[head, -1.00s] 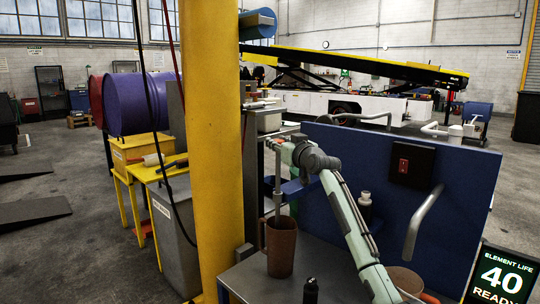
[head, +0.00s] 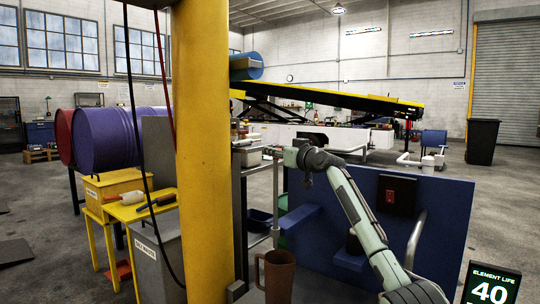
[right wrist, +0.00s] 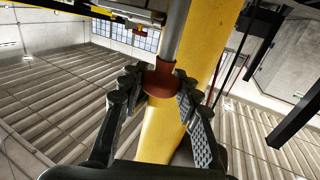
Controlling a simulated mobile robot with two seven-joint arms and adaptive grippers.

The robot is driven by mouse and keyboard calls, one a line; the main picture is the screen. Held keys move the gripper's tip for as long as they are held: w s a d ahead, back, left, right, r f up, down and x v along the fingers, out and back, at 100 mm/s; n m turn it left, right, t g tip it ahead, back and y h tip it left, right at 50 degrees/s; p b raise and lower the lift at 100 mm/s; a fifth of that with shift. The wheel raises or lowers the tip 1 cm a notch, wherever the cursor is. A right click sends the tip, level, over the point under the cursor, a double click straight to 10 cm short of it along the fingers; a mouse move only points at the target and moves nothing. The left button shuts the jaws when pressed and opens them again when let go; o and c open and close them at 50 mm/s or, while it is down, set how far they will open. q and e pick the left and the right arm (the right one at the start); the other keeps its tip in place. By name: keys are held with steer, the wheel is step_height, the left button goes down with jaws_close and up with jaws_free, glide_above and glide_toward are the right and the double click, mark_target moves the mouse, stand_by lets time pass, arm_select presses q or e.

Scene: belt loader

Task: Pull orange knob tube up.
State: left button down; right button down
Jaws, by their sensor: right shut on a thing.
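My right gripper (head: 277,151) is at the top of a thin grey upright tube (head: 276,200) in the head view. In the right wrist view, its two black fingers (right wrist: 160,82) close around the red-orange knob (right wrist: 158,80) from both sides. The grey tube (right wrist: 176,30) runs away from the knob there. In the head view the knob is mostly hidden by the gripper. The tube's lower end is near a brown mug (head: 278,278); I cannot tell whether it is inside it. My left gripper is not in view.
A thick yellow post (head: 203,150) stands just left of the tube. A blue panel (head: 425,225) with a red switch (head: 390,196) and a bent grey handle (head: 416,240) is on the right. A blue bracket (head: 300,218) is beside the tube.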

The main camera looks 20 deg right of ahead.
steer(key=shift+d+r, duration=0.1)
steer(key=shift+r, duration=0.35)
steer(key=c, duration=1.2)
jaws_free()
steer(key=shift+o, duration=0.5)
steer(key=shift+f, duration=0.15)
steer(key=s+d, duration=0.2)
steer(key=s, duration=1)
steer(key=shift+w+d, duration=0.1)
